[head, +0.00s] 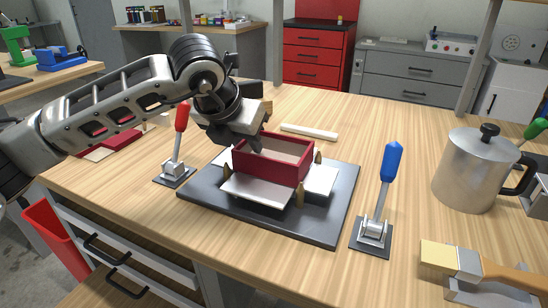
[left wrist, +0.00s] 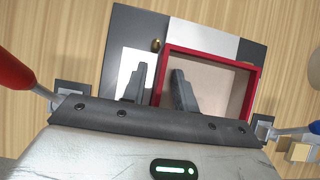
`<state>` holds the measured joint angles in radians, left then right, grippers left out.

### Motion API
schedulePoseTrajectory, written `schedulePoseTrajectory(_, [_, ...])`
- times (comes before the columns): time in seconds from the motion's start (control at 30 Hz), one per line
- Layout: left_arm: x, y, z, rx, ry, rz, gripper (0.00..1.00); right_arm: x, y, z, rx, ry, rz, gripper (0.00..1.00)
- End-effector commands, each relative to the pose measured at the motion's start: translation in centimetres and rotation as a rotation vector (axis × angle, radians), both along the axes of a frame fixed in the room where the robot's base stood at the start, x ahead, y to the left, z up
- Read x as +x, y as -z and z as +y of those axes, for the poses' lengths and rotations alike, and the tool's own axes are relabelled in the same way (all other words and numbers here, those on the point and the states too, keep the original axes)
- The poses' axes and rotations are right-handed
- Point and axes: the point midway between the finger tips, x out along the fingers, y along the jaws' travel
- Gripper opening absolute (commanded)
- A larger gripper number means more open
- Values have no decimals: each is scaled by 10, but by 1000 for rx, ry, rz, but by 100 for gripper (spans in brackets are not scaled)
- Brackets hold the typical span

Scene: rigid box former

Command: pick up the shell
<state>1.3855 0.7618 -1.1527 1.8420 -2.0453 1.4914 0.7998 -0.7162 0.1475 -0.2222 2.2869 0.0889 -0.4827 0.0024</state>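The shell looks to be the red open-topped box (head: 308,172) with a pale inside, on a dark base plate (head: 335,215) mid-table. In the left wrist view the red box (left wrist: 253,95) lies right of centre. White flaps (head: 258,190) spread out around its foot, and brass posts (head: 300,193) stand near its corners. My left gripper (head: 256,143) is at the box's left side. In the left wrist view its fingers (left wrist: 159,80) are apart, one outside and one inside the left wall. Contact with the wall cannot be told. My right gripper is not in view.
A red-handled lever (head: 181,125) stands left of the plate and a blue-handled one (head: 389,165) right. A metal pot (head: 470,172) and a brush (head: 468,262) are at the right. A white strip (head: 309,132) lies behind the box. Red pieces (head: 120,142) lie at the left.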

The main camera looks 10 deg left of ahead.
Motion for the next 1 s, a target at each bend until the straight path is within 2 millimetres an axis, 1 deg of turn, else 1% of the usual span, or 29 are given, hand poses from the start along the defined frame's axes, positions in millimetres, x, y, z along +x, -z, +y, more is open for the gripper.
schedulePoseTrajectory(0.1, [0,0,0,0,0,0,29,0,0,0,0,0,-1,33])
schedulePoseTrajectory(0.13, [0,0,0,0,0,0,23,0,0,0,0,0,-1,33])
schedulePoseTrajectory(0.17, [0,0,0,0,0,0,15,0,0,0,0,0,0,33])
schedulePoseTrajectory(0.2, [0,0,0,0,0,0,4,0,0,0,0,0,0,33])
schedulePoseTrajectory(0.23, [0,0,0,0,0,0,0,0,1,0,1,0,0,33])
schedulePoseTrajectory(0.67, [0,-4,0,-1,1,-2,0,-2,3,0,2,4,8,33])
schedulePoseTrajectory(0.83, [0,-17,-1,-3,0,-3,0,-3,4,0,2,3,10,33])
schedulePoseTrajectory(0.93, [1,-34,-1,-1,1,-6,0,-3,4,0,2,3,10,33])
schedulePoseTrajectory(1.0, [-9,-44,-1,-2,3,-5,0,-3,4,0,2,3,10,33])
